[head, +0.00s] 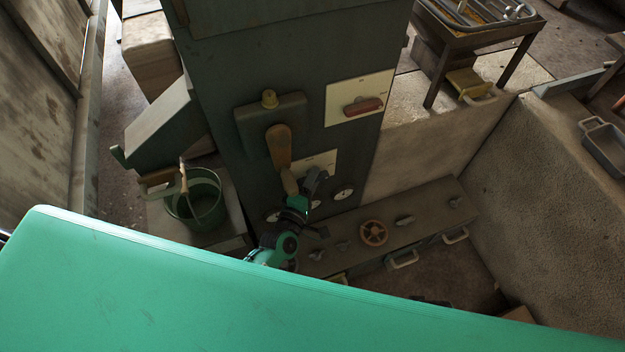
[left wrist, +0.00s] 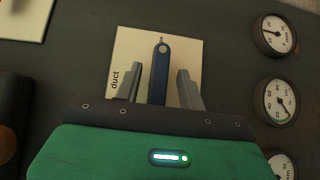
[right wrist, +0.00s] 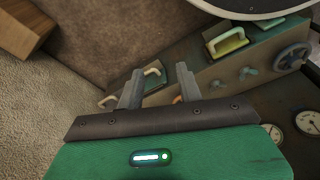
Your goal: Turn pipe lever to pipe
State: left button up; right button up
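A blue lever (left wrist: 160,72) is mounted on a cream plate (left wrist: 137,48) with the word "duct" at its left edge. In the left wrist view the lever points up the picture. My left gripper (left wrist: 160,85) is open, with one finger on each side of the lever and gaps visible on both sides. In the head view my left gripper (head: 308,182) is at the front of the dark cabinet, partly covering the plate (head: 322,160). No word "pipe" is readable. My right gripper (right wrist: 159,84) is open and empty; the head view does not show it.
A wooden handle (head: 279,146) and a red lever (head: 363,106) are on the same cabinet. Round gauges (left wrist: 274,36) line the right of the plate. Below is a bench with a valve wheel (head: 374,233). A green bucket (head: 196,199) stands at left.

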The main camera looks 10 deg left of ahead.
pick_arm(q)
jog(key=s+a, duration=0.2)
jog(key=s, duration=1.1)
jog(key=shift+s+a, duration=0.3)
jog(key=shift+a, duration=0.05)
pick_arm(e)
jog(key=shift+s+r, duration=0.1)
jog(key=shift+r, duration=0.55)
pick_arm(q)
jog(key=shift+r, duration=0.1)
